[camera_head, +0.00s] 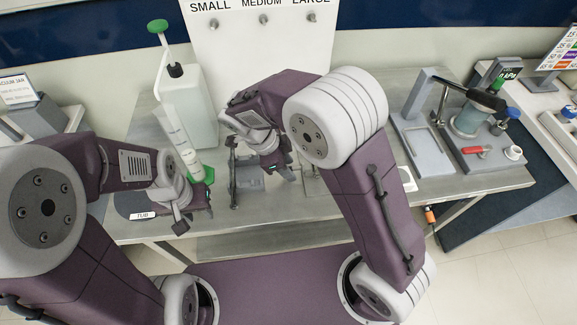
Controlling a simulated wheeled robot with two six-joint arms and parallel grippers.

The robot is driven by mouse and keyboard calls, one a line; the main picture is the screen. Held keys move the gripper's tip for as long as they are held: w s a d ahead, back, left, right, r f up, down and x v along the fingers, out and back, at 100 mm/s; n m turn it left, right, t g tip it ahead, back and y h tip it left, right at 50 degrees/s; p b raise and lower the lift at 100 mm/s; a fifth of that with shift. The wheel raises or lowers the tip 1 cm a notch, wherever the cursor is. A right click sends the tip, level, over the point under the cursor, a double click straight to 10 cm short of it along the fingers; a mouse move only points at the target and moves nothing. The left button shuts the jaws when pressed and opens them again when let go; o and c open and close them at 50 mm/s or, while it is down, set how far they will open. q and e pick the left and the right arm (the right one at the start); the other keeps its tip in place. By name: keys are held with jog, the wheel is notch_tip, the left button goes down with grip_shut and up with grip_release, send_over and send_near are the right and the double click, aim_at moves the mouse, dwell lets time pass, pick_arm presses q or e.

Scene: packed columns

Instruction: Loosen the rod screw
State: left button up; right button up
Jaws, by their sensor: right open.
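My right gripper (279,167) is open over the middle of the bench, below its pale wrist. My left gripper (192,214) is low at the front left edge of the bench; its fingers are small and partly hidden, so I cannot tell whether it is open. A dark upright post with a grey block (250,182) stands just left of my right gripper. I cannot make out a rod screw; my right arm and wrist cover part of this area.
A white jug (190,105) with a black cap stands behind the column. A white board (262,45) with pegs labelled small, medium and large is at the back. A grey press-like device (470,120) with a red-handled tool (476,150) is at the right. The grey bench (330,215) has bare surface at its front.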

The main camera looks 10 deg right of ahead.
jog(key=shift+d+f, duration=0.15)
jog(key=shift+f, duration=0.1)
grip_shut()
pick_arm(q)
jog(key=shift+r+p, duration=0.6)
jog(key=shift+r, duration=0.05)
pick_arm(e)
jog(key=shift+r+g, duration=0.2)
jog(key=shift+g, duration=0.1)
jog(key=g+p, duration=0.1)
jog(key=p, duration=0.2)
jog(key=g+p, duration=0.2)
jog(key=p, duration=0.1)
jog(key=shift+w+n, duration=0.3)
jog(key=shift+n, duration=0.1)
jog(key=shift+f+g+p, duration=0.1)
jog(key=shift+g+p, duration=0.45)
jog(key=shift+g, duration=0.05)
pick_arm(q)
notch_tip(320, 180, up, 7)
jog(key=shift+r, duration=0.2)
pick_arm(e)
jog(key=shift+w+f+n+g, duration=0.2)
jog(key=shift+n+g, duration=0.1)
jog(key=shift+g, duration=0.5)
grip_release()
